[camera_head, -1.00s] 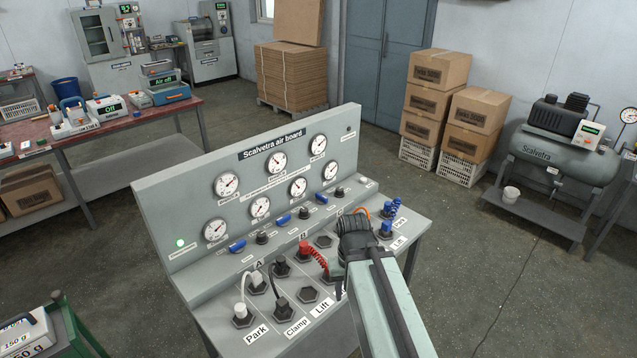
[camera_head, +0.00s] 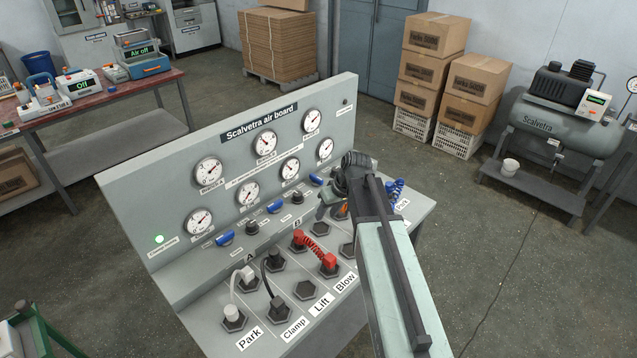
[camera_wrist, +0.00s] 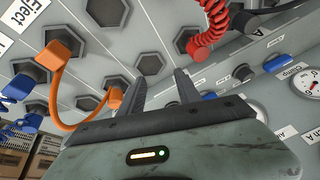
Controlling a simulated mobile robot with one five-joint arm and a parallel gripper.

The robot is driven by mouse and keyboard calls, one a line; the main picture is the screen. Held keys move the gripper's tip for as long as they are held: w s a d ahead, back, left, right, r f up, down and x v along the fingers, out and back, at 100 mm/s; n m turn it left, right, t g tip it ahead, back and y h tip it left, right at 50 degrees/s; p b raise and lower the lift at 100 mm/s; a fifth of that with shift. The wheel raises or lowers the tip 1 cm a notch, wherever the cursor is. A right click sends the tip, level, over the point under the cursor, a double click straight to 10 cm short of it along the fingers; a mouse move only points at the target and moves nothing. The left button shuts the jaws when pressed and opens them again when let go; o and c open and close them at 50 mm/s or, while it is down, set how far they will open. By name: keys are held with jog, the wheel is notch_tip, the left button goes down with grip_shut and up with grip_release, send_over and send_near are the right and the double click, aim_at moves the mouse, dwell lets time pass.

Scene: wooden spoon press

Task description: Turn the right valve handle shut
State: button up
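Three blue valve handles sit on the board's ledge: left (camera_head: 225,238), middle (camera_head: 274,207) and right (camera_head: 316,179). The right one lies just beyond my gripper (camera_head: 326,203) and is partly covered by it. In the wrist view my gripper (camera_wrist: 160,84) is open, with two dark fingers apart and nothing between them. A blue handle (camera_wrist: 276,63) shows at the right there. Another blue handle (camera_wrist: 209,96) is partly hidden just above the gripper body, beside the fingers. Contact with a handle is not visible.
Red coiled hose (camera_head: 313,245), grey hose (camera_head: 236,290) and black hose (camera_head: 268,280) join sockets in front of the ledge. An orange hose (camera_wrist: 67,85) loops left of my fingers in the wrist view. Blue hoses (camera_head: 396,193) sit at the right end. Gauges (camera_head: 208,171) line the panel.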

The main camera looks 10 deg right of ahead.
aim_at(318, 178)
jog(key=w+d+n+t+b, duration=0.1)
jog(key=w, duration=0.5)
jog(key=w+d+n+t+y, duration=0.1)
jog(key=w+d, duration=0.1)
jog(key=w, duration=0.4)
jog(key=w+d+r+n+t+y+b, duration=0.1)
jog(key=w+t, duration=0.1)
jog(key=w, duration=0.5)
jog(key=shift+d+b, duration=0.35)
jog(key=shift+d, duration=0.05)
jog(key=shift+w+d+r, duration=0.1)
jog(key=shift+r, duration=0.1)
jog(key=shift+a+f, duration=0.2)
jog(key=b+x, duration=0.5)
jog(key=x, duration=0.2)
jog(key=shift+w+a+f+b, duration=0.1)
jog(key=shift+w+b, duration=0.1)
jog(key=shift+b, duration=0.1)
jog(key=shift+s, duration=0.1)
grip_shut()
